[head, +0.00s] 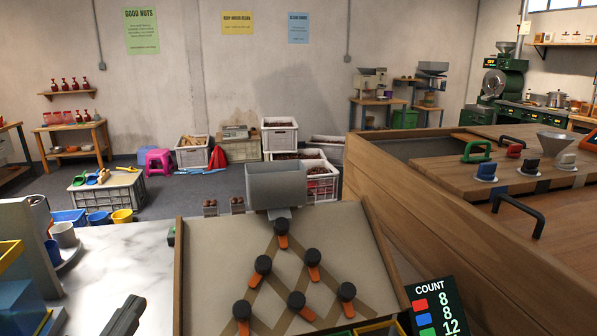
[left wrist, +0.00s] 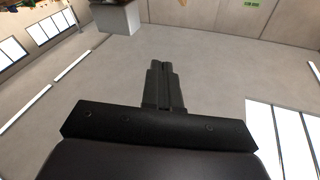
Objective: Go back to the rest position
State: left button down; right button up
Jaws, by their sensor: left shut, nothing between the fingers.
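My left gripper (head: 128,315) shows at the bottom left of the head view, over the white marble counter. In the left wrist view the same gripper (left wrist: 165,88) has its two dark fingers together with nothing between them. Behind the fingers there is only grey surface, and nothing touches them. My right gripper is in neither view.
A sloped wooden sorting board (head: 215,262) with orange-and-black levers and a grey hopper (head: 276,185) stands right of my left gripper. A count display (head: 437,308) is at its lower right. A wooden-walled bench (head: 440,215) fills the right. White counter (head: 120,265) lies bare around the gripper.

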pick_arm(q)
jog(key=s+a+f+n+g+y, duration=0.1)
jog(key=s+f+g, duration=0.1)
jog(key=f, duration=0.3)
jog(key=s+a+f+n+g+y, duration=0.2)
jog(key=s+f+g, duration=0.1)
jog(key=f+g, duration=0.1)
jog(key=s+a+f+n+g+y, duration=0.1)
jog(key=s+f+g+y, duration=0.1)
jog(key=f, duration=0.4)
jog(key=shift+s+a+f+g, duration=0.1)
jog(key=shift+s+a+g, duration=0.2)
jog(key=shift+g, duration=0.4)
jog(key=s+d+f+m+g+h, duration=0.1)
jog(key=s+d+f+g, duration=0.1)
jog(key=s+f+g, duration=0.3)
jog(key=s+d+f+m+g+h, duration=0.1)
jog(key=s+d+f+g+h, duration=0.15)
jog(key=s, duration=0.45)
jog(key=w+d+f+t+h+p, duration=0.1)
jog(key=w+d+f+t+p, duration=0.1)
jog(key=w+f+t, duration=0.4)
jog(key=shift+w+d+f+t, duration=0.35)
jog(key=shift+d+f+t, duration=0.2)
jog(key=shift+t, duration=0.2)
jog(key=shift+r, duration=0.1)
dwell(1.3)
